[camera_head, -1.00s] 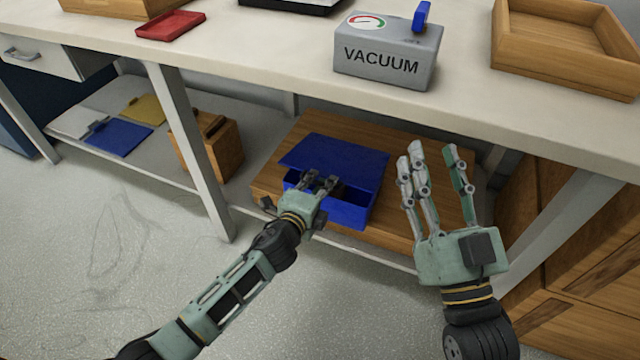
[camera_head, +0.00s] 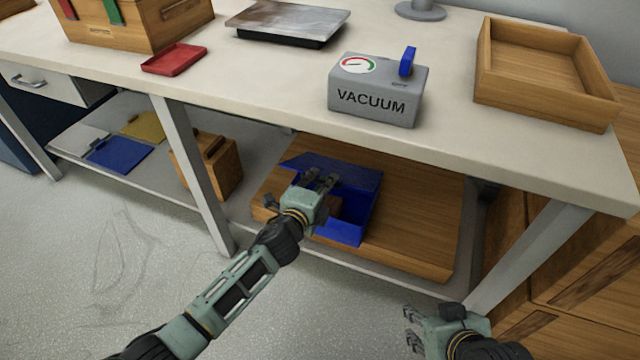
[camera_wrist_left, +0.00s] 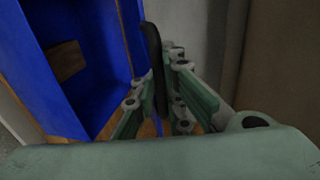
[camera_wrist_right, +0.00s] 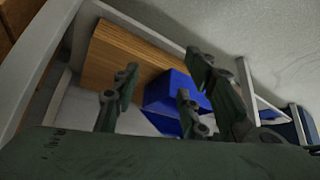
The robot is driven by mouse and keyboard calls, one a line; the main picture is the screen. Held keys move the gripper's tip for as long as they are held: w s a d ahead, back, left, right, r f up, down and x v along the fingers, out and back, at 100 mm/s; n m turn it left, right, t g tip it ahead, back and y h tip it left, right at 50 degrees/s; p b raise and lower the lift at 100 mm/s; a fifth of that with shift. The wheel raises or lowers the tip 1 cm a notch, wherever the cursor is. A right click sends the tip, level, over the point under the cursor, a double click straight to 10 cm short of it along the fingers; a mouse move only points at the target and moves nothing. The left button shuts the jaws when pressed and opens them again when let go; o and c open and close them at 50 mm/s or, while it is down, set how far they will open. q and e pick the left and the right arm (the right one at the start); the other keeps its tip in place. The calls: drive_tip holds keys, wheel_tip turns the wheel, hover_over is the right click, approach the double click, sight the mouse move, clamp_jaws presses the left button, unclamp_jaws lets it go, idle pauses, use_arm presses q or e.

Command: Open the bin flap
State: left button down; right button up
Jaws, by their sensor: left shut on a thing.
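The blue bin (camera_head: 345,234) sits on a wooden board on the lower shelf, under the worktop. Its blue flap (camera_head: 357,176) stands raised and tilted back, with the bin's inside showing below it. My left gripper (camera_head: 320,180) is at the flap's front edge, shut on it. In the left wrist view the dark edge of the flap (camera_wrist_left: 155,60) lies between the fingers, beside the open bin (camera_wrist_left: 82,105). A brown block (camera_wrist_left: 66,62) lies inside. My right gripper (camera_head: 412,328) is low at the front, open and empty, apart from the bin (camera_wrist_right: 178,92).
The worktop (camera_head: 250,75) overhangs the bin, with a grey vacuum box (camera_head: 375,92) on top. A table leg (camera_head: 195,175) and a wooden box (camera_head: 210,165) stand left of the board (camera_head: 425,215). The floor in front is clear.

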use_arm(q)
drive_tip(key=shift+w+d+r+p, duration=0.15)
drive_tip(key=shift+w+r+p, duration=0.4)
drive_tip(key=shift+r, duration=0.35)
use_arm(e)
drive_tip(key=s+d+f+g, duration=0.1)
drive_tip(key=s+d+g, duration=0.1)
drive_tip(key=s, duration=0.4)
drive_tip(key=shift+s+f+g+h, duration=0.15)
drive_tip(key=shift+f+g+h, duration=0.15)
drive_tip(key=shift+g+h, duration=0.15)
use_arm(q)
drive_tip(key=c, duration=1.9)
unclamp_jaws()
drive_tip(key=shift+s, duration=0.15)
drive_tip(key=shift+o, duration=0.3)
use_arm(e)
drive_tip(key=shift+a, duration=0.1)
use_arm(q)
drive_tip(key=v, duration=1.2)
